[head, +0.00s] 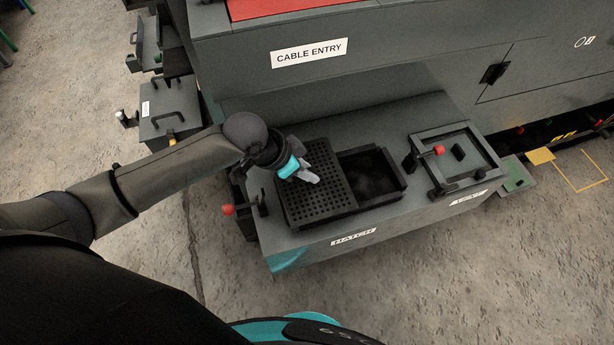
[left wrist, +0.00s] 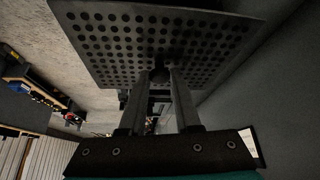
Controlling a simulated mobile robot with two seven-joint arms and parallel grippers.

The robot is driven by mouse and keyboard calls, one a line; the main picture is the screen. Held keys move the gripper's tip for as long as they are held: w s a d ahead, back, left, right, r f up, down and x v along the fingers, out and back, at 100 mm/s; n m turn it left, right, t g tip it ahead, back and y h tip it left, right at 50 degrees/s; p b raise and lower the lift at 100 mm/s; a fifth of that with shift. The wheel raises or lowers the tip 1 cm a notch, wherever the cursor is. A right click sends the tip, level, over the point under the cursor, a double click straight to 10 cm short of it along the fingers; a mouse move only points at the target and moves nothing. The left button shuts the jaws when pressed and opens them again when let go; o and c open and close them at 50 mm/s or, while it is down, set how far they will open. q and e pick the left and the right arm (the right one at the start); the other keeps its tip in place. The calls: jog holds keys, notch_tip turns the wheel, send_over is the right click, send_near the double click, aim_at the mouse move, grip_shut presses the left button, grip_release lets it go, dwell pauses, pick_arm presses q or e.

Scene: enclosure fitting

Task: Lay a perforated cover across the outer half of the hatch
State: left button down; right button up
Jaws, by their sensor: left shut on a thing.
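A dark square perforated cover (head: 322,205) is over the left part of the black-framed hatch opening (head: 372,178) in the head view. It also fills the top of the left wrist view (left wrist: 110,40). My left gripper (head: 308,177) is shut on a small dark knob on the cover; the fingers (left wrist: 160,82) meet at it in the left wrist view. The right part of the opening is uncovered and dark inside. I cannot tell whether the cover touches the frame or is slightly above it. My right gripper is not in view.
The hatch is set in a grey ledge with a "HATCH" label (head: 353,237). To its right is a raised frame with a red knob (head: 439,150). Another red knob (head: 228,210) sticks out at the left. A grey wall labelled "CABLE ENTRY" (head: 309,52) rises behind.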

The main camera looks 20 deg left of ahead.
pick_arm(q)
notch_tip(320, 180, down, 3)
jog(key=shift+r, duration=0.15)
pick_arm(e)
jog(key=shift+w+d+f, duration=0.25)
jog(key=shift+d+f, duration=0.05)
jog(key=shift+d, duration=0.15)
pick_arm(q)
jog(key=shift+f+b, duration=0.35)
jog(key=shift+f, duration=0.35)
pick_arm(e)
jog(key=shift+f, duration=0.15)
pick_arm(q)
jog(key=c, duration=0.6)
grip_release()
jog(key=shift+r, duration=0.1)
